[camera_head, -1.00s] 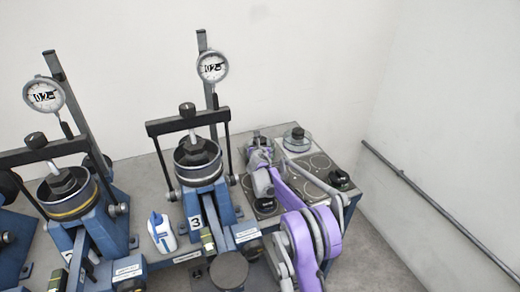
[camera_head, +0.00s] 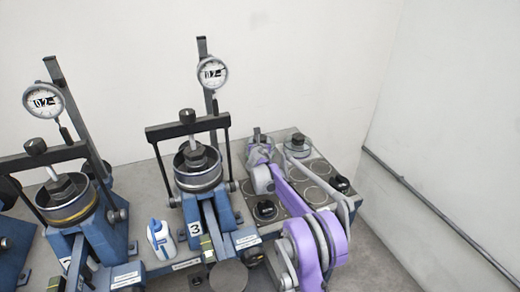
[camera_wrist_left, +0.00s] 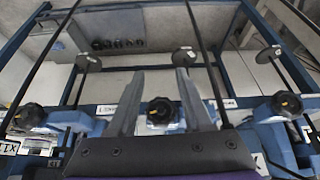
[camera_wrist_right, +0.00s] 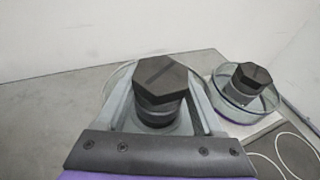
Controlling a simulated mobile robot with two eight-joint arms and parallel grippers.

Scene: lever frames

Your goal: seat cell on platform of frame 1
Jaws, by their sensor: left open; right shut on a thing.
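My right gripper (camera_head: 261,150) is at the back left of the grey tray plate. In the right wrist view its fingers (camera_wrist_right: 162,112) are shut around the dark hexagonal knob of a clear-walled cell (camera_wrist_right: 155,80). The cell looks upright; its base is hidden, so I cannot tell whether it touches the plate. Frame 3 (camera_head: 196,228) stands in the middle with a ringed cell (camera_head: 198,170) under its crossbar. No number 1 is readable in the head view, so I cannot pick out frame 1. My left gripper (camera_wrist_left: 158,100) is open and empty, facing frames with black knobs.
Another clear cell (camera_head: 298,147) stands on the tray plate (camera_head: 318,170), near the held one; it also shows in the right wrist view (camera_wrist_right: 243,92). A white-and-blue bottle (camera_head: 161,238) stands left of frame 3. Dial gauges (camera_head: 212,72) rise behind the frames.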

